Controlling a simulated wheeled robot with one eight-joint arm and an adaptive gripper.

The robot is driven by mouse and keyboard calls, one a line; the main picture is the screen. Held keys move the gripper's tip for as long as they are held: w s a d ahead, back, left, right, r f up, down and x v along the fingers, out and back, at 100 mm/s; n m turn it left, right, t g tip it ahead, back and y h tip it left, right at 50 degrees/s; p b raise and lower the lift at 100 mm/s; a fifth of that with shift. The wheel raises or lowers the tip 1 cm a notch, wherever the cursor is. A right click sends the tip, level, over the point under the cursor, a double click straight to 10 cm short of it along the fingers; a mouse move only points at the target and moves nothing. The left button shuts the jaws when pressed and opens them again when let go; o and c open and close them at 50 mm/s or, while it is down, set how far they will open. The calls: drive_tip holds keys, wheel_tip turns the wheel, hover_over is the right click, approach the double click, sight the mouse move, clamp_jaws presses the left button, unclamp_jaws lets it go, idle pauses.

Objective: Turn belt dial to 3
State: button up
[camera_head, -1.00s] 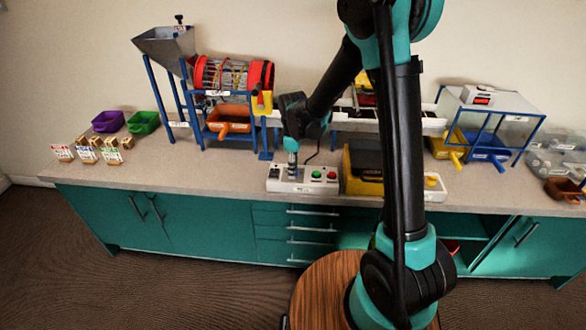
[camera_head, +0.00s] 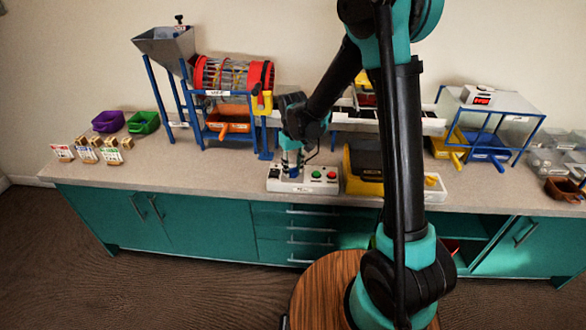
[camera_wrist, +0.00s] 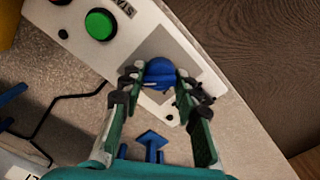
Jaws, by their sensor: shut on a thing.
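The belt dial (camera_wrist: 160,72) is a blue knob on a grey square of the white control box (camera_head: 274,184). In the wrist view my gripper (camera_wrist: 157,82) has one finger on each side of the dial, with the fingertips closed against it. In the head view my gripper (camera_head: 292,168) points down onto the left part of the box. The dial's scale and pointer are hidden or too small to read. A green button (camera_wrist: 100,24) sits beside the dial on the same box; it also shows in the head view (camera_head: 316,174).
A red button (camera_head: 331,175) is at the box's right end. A yellow and black unit (camera_head: 362,180) stands just right of the box. Behind are a drum machine (camera_head: 232,75) and an orange bin (camera_head: 228,115).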

sight(294, 168)
drive_tip(key=shift+m, duration=1.7)
drive_tip(key=o, duration=1.1)
drive_tip(key=shift+o, duration=0.2)
wheel_tip(294, 168, up, 12)
drive_tip(key=shift+d, duration=0.1)
